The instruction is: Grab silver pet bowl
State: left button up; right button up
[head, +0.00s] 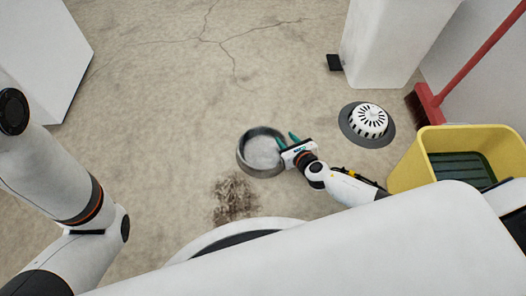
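The silver pet bowl (260,153) stands upright on the floor near the middle of the head view and looks empty. My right gripper (287,139) is at the bowl's right side, with its two green fingers apart. One finger overlaps the bowl's right rim and the other shows just outside it. I cannot tell whether either finger touches the bowl. My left arm shows at the left, but its gripper is out of view.
A yellow bucket (408,165) stands at the right, near a red broom (430,101). A white vent with a dark base (368,122) sits on the floor. A dark stain (235,198) lies below the bowl. Cracked bare floor is clear above the bowl.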

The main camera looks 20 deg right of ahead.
grip_shut()
